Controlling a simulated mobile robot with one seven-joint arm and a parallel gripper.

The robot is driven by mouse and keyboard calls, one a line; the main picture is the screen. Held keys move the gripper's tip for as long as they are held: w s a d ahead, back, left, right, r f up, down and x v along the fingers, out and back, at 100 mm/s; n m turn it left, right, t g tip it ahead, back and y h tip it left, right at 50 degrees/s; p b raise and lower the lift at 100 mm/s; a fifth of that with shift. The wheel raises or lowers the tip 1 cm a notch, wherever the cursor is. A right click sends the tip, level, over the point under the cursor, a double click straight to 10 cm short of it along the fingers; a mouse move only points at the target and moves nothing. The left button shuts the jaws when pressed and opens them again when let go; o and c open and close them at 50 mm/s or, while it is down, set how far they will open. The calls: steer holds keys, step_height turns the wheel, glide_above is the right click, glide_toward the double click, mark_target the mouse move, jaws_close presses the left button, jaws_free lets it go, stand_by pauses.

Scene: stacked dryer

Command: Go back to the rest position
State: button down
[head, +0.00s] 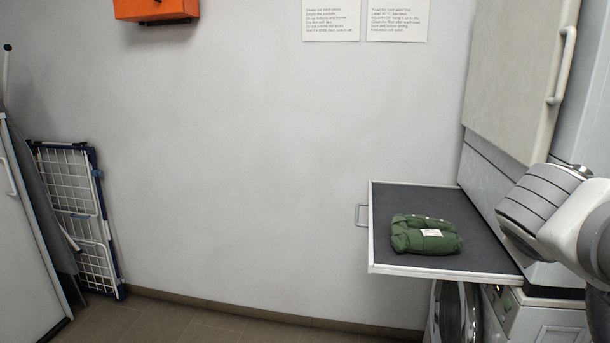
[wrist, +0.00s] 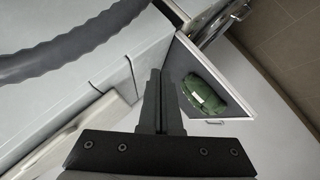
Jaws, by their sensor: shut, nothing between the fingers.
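My gripper (wrist: 157,76) shows in the wrist view with its two dark fingers together and nothing between them. It is apart from the folded green garment (wrist: 205,95), which lies beyond it to the right in that view. In the head view, my arm reaches in from the right edge beside the stacked machines, and the gripper itself is not visible there. The green garment (head: 426,236), with a white label, lies on the dark pull-out shelf (head: 400,198).
The shelf projects from between the upper cabinet door (head: 520,75) and the washer (head: 530,318), close to my arm. A round door (head: 455,312) stands below it. A folded drying rack (head: 80,215) leans at the left wall. The middle floor (head: 180,322) is clear.

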steer(key=s+a+f+m+g+y, duration=0.1)
steer(key=s+a+f+y, duration=0.4)
steer(key=a, duration=0.5)
steer(key=s+a+f+m+g+y, duration=0.1)
steer(key=s+a+f+y, duration=0.25)
steer(key=a+f, duration=0.45)
step_height(320, 180, up, 22)
steer(key=a+p, duration=0.2)
steer(key=p, duration=1.8)
steer(key=shift+s+r, duration=0.15)
steer(key=shift+s, duration=0.25)
steer(key=c, duration=1.6)
jaws_free()
steer(key=shift+a, duration=0.1)
